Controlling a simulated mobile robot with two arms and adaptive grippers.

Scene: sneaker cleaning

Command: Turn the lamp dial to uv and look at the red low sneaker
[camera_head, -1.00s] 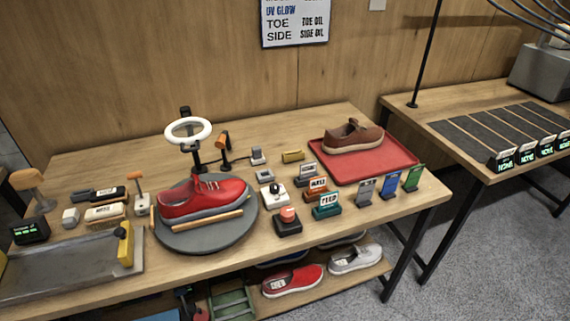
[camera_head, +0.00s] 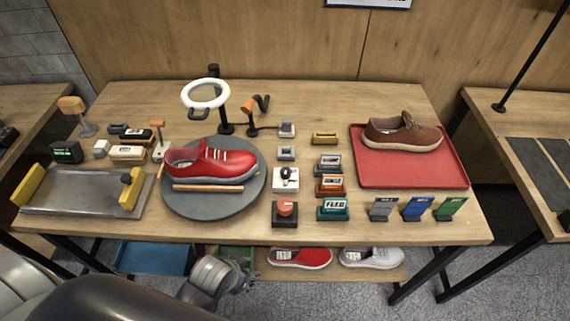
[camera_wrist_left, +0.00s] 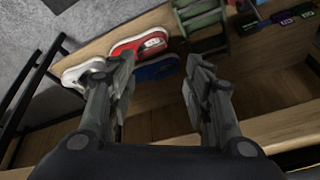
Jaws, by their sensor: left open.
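In the head view the left arm's wrist (camera_head: 210,278) is low, in front of the table's front edge. My right gripper is not in view.
A brown shoe (camera_head: 403,131) lies on a red tray (camera_head: 365,175). A red button (camera_head: 285,213), a FEED block (camera_head: 333,209) and coloured cards stand near the front edge. Red (camera_head: 300,258) and white (camera_head: 371,258) shoes lie on the lower shelf. A metal tray (camera_head: 85,195) is at left.

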